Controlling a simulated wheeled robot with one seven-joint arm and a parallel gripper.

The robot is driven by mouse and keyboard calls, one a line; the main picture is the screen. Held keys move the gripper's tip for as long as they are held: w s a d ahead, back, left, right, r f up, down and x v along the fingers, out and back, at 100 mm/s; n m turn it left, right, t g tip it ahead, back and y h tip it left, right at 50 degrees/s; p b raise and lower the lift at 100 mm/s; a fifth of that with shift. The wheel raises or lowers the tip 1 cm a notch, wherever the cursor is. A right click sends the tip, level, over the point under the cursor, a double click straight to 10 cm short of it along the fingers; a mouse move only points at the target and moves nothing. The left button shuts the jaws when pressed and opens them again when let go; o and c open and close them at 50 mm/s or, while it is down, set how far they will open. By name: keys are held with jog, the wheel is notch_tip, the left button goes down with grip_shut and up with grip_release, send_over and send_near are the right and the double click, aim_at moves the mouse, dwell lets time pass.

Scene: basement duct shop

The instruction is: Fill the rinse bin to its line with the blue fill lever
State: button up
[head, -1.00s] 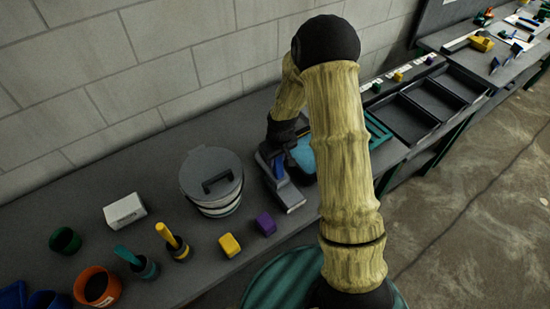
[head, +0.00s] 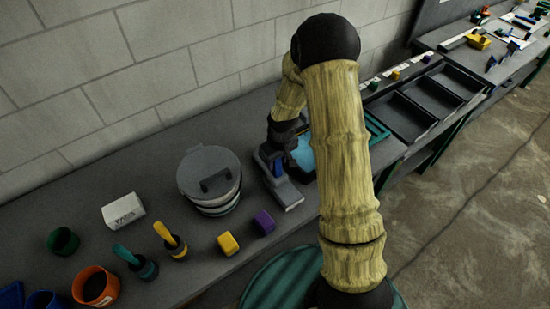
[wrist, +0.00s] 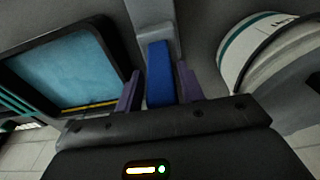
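The blue fill lever (wrist: 160,75) shows in the wrist view between my gripper's two purple fingers. My gripper (wrist: 160,80) is open, with a narrow gap on each side of the lever; contact cannot be made out. The rinse bin (wrist: 114,48) is left of the lever, dark-rimmed with light blue water and a yellow line along its near side. In the head view my gripper's fingers are hidden by my arm. The lever (head: 278,166) shows there on its grey stand (head: 286,194), and the rinse bin's blue water (head: 303,152) shows partly behind my arm.
A grey lidded bucket (head: 210,183) stands close left of the lever stand. Purple (head: 264,222) and yellow (head: 228,243) blocks lie in front. A white box (head: 123,209), brushes in holders and an orange cup (head: 96,287) stand farther left. Empty black trays (head: 402,117) lie right.

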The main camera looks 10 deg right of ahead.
jog(key=shift+o, duration=0.7)
jog(key=shift+r, duration=0.1)
jog(key=shift+a, duration=0.1)
jog(key=shift+w+r, duration=0.15)
notch_tip(320, 180, up, 17)
jog(key=s+b, duration=0.2)
jog(key=b, duration=0.1)
jog(key=shift+d+b, duration=0.35)
jog(key=shift+d, duration=0.1)
jog(key=shift+s, duration=0.15)
dwell(3.7)
dwell(1.6)
